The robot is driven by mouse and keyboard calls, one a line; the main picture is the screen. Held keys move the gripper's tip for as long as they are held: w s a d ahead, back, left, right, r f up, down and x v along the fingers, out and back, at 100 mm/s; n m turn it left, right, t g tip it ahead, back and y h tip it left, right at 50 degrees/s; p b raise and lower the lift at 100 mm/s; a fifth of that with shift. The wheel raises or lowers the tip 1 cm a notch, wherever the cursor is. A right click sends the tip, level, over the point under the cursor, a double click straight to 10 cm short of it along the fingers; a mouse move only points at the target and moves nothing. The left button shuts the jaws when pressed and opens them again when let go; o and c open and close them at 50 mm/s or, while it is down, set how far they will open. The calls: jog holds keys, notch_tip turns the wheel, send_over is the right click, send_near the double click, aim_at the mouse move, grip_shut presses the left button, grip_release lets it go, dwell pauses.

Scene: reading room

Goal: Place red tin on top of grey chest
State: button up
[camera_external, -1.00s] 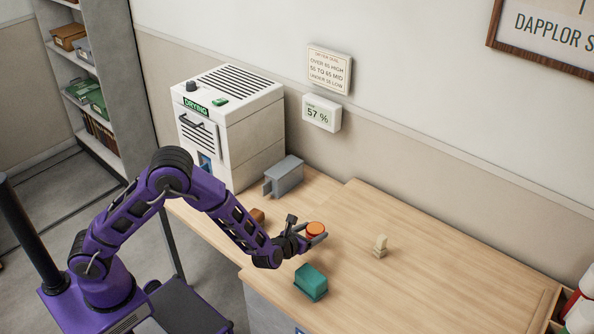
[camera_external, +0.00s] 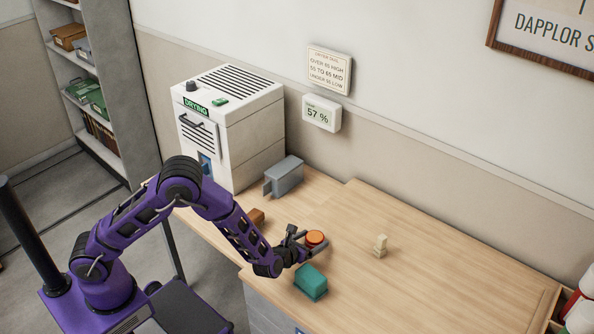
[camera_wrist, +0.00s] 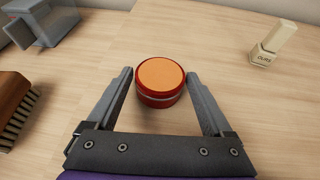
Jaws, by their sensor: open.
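The red tin (camera_external: 315,238) is short and round with an orange top. It appears to stand on the wooden table, clear of the chest. It also shows in the wrist view (camera_wrist: 160,84). My gripper (camera_wrist: 159,75) is open and low at the tin, with one finger on each side and a visible gap to both. In the external view my gripper (camera_external: 309,236) partly covers the tin's near side. The grey chest (camera_external: 285,174) stands farther back beside the white drying cabinet, with its top bare. Part of the chest shows at upper left in the wrist view (camera_wrist: 62,24).
A teal box (camera_external: 311,282) stands near the front edge, close to my gripper. A brown brush (camera_wrist: 13,102) lies to the left, between arm and chest. A small cream labelled block (camera_wrist: 272,44) stands to the right. The white drying cabinet (camera_external: 240,140) rises behind.

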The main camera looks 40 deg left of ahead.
jog(key=shift+r, duration=0.35)
jog(key=v, duration=0.7)
jog(key=shift+s+p, duration=0.25)
jog(key=shift+p, duration=0.15)
